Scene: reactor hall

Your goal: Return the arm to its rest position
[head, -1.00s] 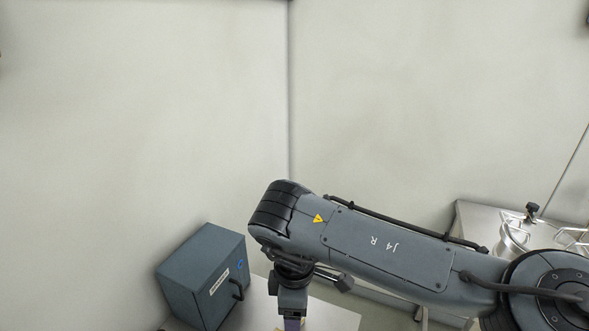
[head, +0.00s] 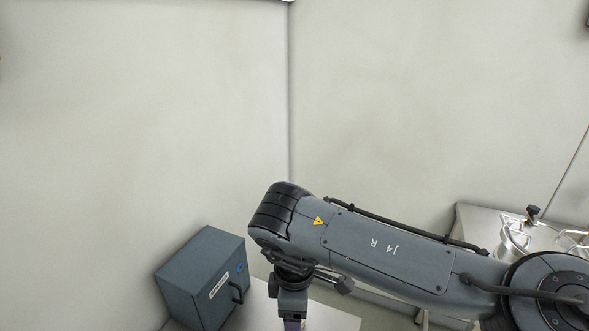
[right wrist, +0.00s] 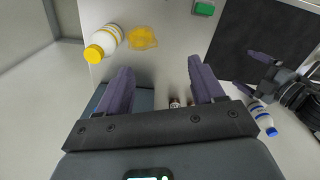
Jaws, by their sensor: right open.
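My right arm (head: 390,255), marked J4 R, reaches in from the right in the head view and bends down at its elbow. My left arm is not in the head view.
A blue-grey box (head: 190,285) with a handle stands on a bench at lower left. A steel table (head: 480,222) with metal fittings is at right. The wrist view shows a yellow-capped white bottle (right wrist: 104,43), a yellow item (right wrist: 142,38), a blue-capped bottle (right wrist: 262,117) and a dark panel (right wrist: 262,40).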

